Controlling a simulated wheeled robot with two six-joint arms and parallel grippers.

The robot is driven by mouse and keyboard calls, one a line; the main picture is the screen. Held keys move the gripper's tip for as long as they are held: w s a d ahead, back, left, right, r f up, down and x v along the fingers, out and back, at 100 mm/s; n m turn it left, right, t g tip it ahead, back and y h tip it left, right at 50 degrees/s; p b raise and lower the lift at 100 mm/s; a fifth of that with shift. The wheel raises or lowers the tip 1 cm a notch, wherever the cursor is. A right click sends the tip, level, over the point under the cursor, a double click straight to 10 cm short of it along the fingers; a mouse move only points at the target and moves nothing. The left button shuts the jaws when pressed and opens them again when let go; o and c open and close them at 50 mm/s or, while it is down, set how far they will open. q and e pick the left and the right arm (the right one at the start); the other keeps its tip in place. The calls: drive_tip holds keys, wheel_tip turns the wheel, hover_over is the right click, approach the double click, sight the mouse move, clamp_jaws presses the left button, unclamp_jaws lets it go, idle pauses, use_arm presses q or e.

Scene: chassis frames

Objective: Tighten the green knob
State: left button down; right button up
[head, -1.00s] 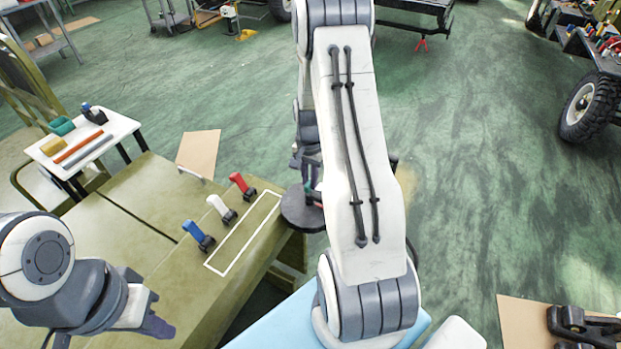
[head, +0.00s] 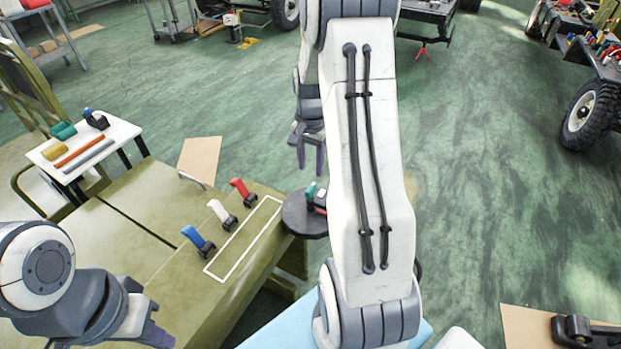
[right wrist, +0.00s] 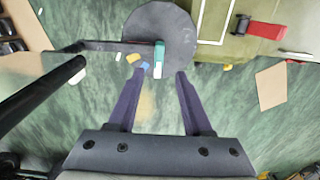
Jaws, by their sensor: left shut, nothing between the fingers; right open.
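A green knob-like part (head: 311,190) with a pale end sits on a dark round disc (head: 296,222) beside the olive bench. It also shows in the right wrist view (right wrist: 159,52), near the disc's lower edge. My right gripper (head: 311,168) is open and empty just beyond the disc in the head view. In the right wrist view the green part lies between and ahead of its fingertips (right wrist: 156,74), with no visible contact. My left gripper (head: 158,337) is shut and empty over the bench at lower left. My right arm hides part of the disc's right side.
Blue (head: 197,240), white (head: 221,213) and red (head: 241,190) levers stand on the olive bench (head: 125,265), beside a white-outlined rectangle. A small white table (head: 110,140) holds loose parts at left. Small blue and yellow pieces (right wrist: 133,58) show by the disc. Green floor lies open at right.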

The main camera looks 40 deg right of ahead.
drive_tip(key=shift+r, duration=1.3)
